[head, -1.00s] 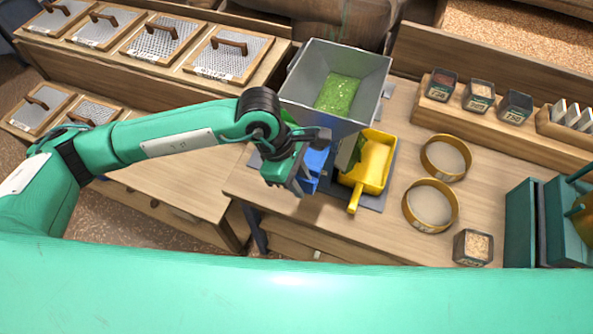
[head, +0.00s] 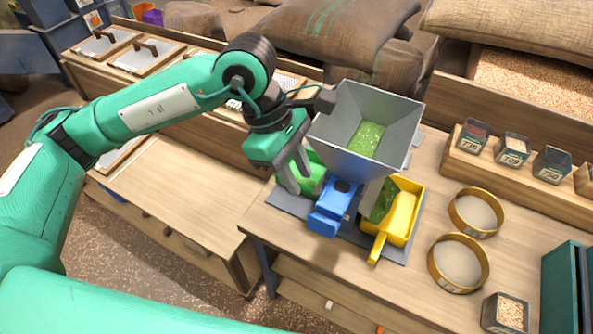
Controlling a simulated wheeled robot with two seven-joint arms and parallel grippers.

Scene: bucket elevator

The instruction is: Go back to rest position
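My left gripper (head: 300,178) hangs beside the left side of the grey hopper (head: 399,128), fingers pointing down. Its two fingers are apart, with nothing visible between them. The hopper holds green grains (head: 366,139). Below it are a blue part (head: 333,208) with a dark round top and a green part (head: 312,172), partly hidden behind my fingers. A yellow scoop (head: 402,218) stands to the right under the hopper, with green grains (head: 382,203) beside its inner wall. Its handle points toward the front. My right gripper does not show.
Two sieve rings (head: 473,213) lie on the bench right of the scoop. Labelled sample jars (head: 513,148) stand on a wooden rack behind them. A jar of grain (head: 505,312) and a teal box (head: 566,290) are at the lower right. The left table top (head: 185,190) is clear.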

